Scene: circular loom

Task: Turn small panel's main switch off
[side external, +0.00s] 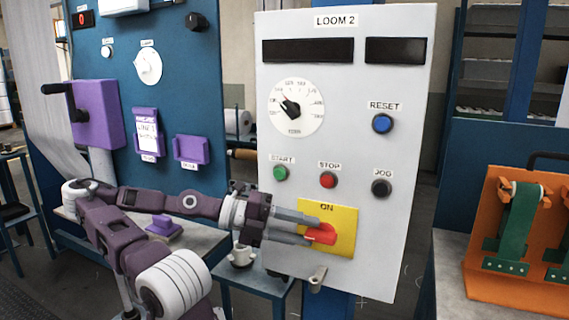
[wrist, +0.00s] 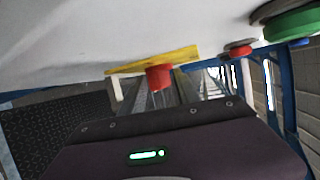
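The light grey panel (side external: 345,120) is labelled LOOM 2. At its lower right is the main switch, a red handle (side external: 322,234) on a yellow plate (side external: 343,218) with ON shown at the top. My gripper (side external: 316,231) reaches in from the left, its two fingers on either side of the red handle. In the wrist view the red handle (wrist: 159,77) sits between the fingers in front of the yellow plate (wrist: 185,55). The fingers hide part of the handle, and I cannot tell whether they press on it.
Above the switch are a green START button (side external: 280,173), a red STOP button (side external: 328,180) and a black JOG button (side external: 381,188). A blue RESET button (side external: 382,123) and a white dial (side external: 297,107) sit higher. A small lever (side external: 317,277) sticks out below the switch.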

